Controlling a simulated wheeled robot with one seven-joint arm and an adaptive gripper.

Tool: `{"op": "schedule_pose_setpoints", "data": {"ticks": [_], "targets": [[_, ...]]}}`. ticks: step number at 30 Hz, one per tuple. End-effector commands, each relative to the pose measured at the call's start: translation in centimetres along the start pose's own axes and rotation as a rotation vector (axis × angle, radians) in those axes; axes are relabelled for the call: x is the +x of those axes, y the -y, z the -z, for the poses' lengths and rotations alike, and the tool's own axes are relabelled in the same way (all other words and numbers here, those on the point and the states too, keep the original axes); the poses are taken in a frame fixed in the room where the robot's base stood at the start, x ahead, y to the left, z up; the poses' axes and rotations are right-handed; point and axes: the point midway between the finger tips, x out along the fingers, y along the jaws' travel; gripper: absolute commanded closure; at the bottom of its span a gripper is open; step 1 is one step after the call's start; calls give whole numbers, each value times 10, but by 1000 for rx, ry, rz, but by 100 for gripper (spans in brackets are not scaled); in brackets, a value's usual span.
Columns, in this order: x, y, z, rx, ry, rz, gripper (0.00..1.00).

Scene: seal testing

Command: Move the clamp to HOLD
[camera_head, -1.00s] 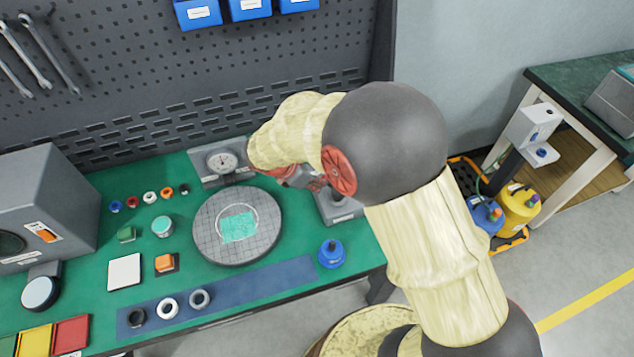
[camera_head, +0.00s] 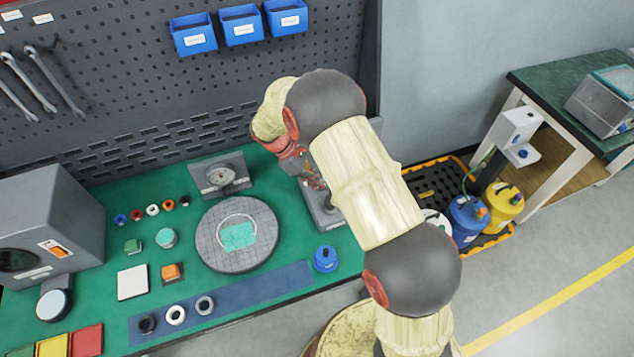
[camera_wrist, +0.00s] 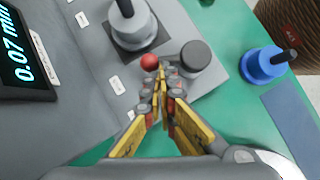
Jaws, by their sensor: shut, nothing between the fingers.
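A grey test fixture (camera_wrist: 203,85) fills the upper middle of the wrist view. It carries a light grey cylinder on a dark square (camera_wrist: 132,30), a dark grey round knob (camera_wrist: 196,57) and a small red ball (camera_wrist: 149,62). The red ball looks like the clamp's handle end; its lever is not clear. Small white labels (camera_wrist: 115,85) lie beside it, too blurred to read. My gripper (camera_wrist: 161,72) is shut and empty, its tips right by the red ball; I cannot tell if they touch. In the head view the fixture (camera_head: 325,215) is partly hidden by my arm.
A blue knobbed object (camera_head: 325,260) stands on the green bench in front of the fixture. A round grey plate (camera_head: 205,250) and a dial gauge (camera_head: 221,176) stand to the left. A digital readout (camera_wrist: 22,60) shows at the wrist view's left.

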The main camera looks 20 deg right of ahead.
Motion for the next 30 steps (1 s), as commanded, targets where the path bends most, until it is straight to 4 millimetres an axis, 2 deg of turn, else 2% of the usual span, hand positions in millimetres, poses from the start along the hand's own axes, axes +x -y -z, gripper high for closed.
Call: {"op": "schedule_pose_setpoints", "data": {"ticks": [9,23,30], "targets": [[2,-3,-3,60,0,40,100],[2,-3,-3,64,-1,42,100],[-11,2,-3,63,-1,42,100]]}}
